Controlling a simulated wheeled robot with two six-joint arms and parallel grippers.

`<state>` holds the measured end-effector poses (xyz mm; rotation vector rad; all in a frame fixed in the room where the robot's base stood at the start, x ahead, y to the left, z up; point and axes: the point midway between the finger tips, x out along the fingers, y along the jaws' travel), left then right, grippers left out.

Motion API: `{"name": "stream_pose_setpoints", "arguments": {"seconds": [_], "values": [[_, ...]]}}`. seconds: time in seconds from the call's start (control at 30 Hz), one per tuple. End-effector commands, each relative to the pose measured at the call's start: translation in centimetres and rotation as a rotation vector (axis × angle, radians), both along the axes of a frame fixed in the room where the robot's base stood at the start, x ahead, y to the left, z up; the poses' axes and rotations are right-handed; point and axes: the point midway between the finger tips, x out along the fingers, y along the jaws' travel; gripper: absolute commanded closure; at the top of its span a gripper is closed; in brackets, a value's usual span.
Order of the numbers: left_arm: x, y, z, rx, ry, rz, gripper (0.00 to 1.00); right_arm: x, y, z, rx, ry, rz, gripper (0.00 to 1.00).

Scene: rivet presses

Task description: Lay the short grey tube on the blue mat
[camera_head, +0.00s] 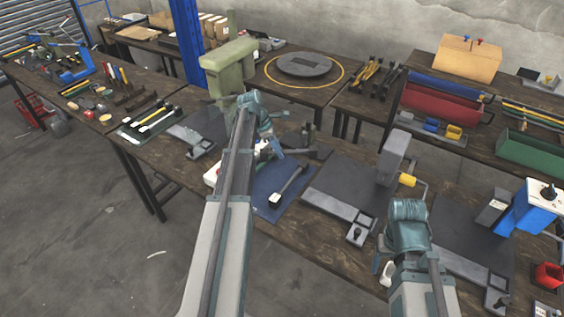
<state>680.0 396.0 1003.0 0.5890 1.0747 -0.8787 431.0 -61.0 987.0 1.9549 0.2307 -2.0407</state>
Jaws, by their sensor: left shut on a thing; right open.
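The blue mat (264,208) lies on the near workbench, with a dark-handled tool (288,186) with a pale end lying across it. My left gripper (274,147) is above the bench, just beyond the far side of the mat. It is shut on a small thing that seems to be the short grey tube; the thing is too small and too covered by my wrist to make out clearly. My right gripper (381,268) is open and empty, low over the bench's front edge, to the right of the mat. My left arm hides part of the mat's left side.
A pale green press (228,66) stands behind my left wrist. A grey press (393,156) with a yellow handle stands right of the mat, and a blue press (531,206) farther right. A green mat (130,131) with tools lies to the left.

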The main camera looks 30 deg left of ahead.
Motion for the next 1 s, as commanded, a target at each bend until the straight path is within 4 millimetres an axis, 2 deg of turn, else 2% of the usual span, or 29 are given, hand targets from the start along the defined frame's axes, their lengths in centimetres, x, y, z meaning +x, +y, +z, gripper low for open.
{"name": "stream_pose_setpoints", "arguments": {"seconds": [0.13,0.3,0.5,0.7,1.0], "values": [[-0.6,0.6,-1.7,0.002,0.000,0.178,1.00,0.0,0.0,-1.7,0.000,0.000,0.000,0.28],[-1.0,1.8,-3.7,0.003,-0.002,0.506,1.00,0.0,0.0,-3.7,0.000,0.000,0.000,0.28],[-1.2,3.1,-5.1,0.002,-0.003,0.797,1.00,0.0,0.0,-5.1,0.000,0.000,0.000,0.28],[-1.2,3.6,-5.5,0.000,-0.004,0.916,1.00,0.0,0.0,-5.5,0.000,0.000,-0.001,0.28],[-1.2,3.7,-5.4,0.000,-0.002,0.925,1.00,0.0,0.0,-5.4,0.000,0.000,-0.001,0.28]]}}
